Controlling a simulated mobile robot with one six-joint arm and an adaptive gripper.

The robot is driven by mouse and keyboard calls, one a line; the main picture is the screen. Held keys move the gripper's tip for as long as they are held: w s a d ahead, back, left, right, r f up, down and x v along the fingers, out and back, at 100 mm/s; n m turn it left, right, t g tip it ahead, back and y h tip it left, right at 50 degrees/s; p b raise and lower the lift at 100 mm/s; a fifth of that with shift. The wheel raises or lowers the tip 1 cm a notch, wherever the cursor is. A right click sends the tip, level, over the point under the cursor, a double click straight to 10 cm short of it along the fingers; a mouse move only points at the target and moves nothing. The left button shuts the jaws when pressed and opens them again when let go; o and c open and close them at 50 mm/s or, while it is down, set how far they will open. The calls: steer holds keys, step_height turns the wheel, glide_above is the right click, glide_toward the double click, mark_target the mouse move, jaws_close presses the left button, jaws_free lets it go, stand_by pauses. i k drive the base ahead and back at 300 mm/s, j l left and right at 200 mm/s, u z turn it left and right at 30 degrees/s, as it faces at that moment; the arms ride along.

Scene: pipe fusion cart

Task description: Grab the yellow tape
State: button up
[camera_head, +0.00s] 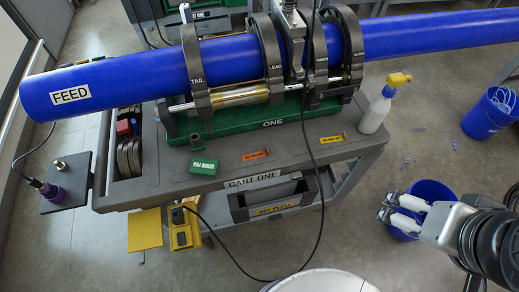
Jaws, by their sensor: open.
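I cannot clearly make out a roll of yellow tape. A small flat yellow piece with dark print (332,139) lies on the right part of the cart top, left of the spray bottle; whether it is tape or a label I cannot tell. My gripper (386,206) is at the lower right, open and empty, its fingers pointing left. It is in front of a blue bucket and well apart from the cart top.
The grey cart (112,196) carries a blue pipe (130,85) in ring clamps, a green box (204,166), an orange label (255,155) and a spray bottle (376,108). A yellow plate (145,229) hangs at its front. Blue buckets (432,190) stand right; a black cable crosses the front.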

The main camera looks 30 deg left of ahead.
mark_target(340, 138)
steer(key=i+l+u, duration=0.1)
steer(key=i+u, duration=0.35)
steer(key=i+l+u, duration=0.3)
steer(key=i+u, duration=0.15)
